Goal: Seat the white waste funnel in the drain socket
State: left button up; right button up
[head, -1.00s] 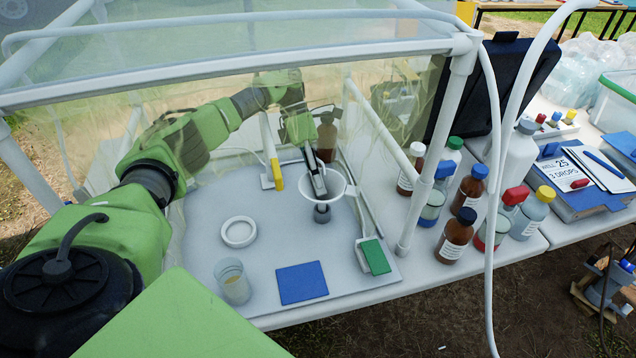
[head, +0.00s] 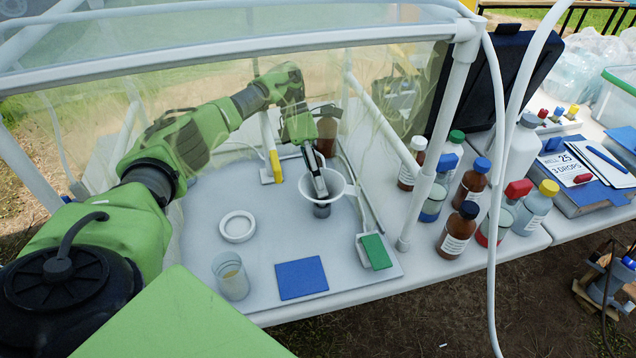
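The white waste funnel (head: 338,193) is inside the clear-walled enclosure, wide mouth up. My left gripper (head: 321,189) reaches down to it from the back; its dark fingers are at the funnel's mouth and appear closed on its wall. The grey drain socket (head: 322,211) shows just below the funnel on the work tray. The gripper and funnel rim hide the funnel's spout, so I cannot tell whether it is inside the socket. My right gripper is not in view.
On the tray (head: 255,262) are a white ring (head: 237,238), a clear cup (head: 231,277), a blue pad (head: 301,278) and a green-and-white pad (head: 376,252). A brown bottle (head: 326,135) stands behind the gripper. Frame posts and several bottles stand to the right.

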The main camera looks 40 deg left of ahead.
pick_arm(q)
jog(key=v, duration=0.8)
dwell(0.8)
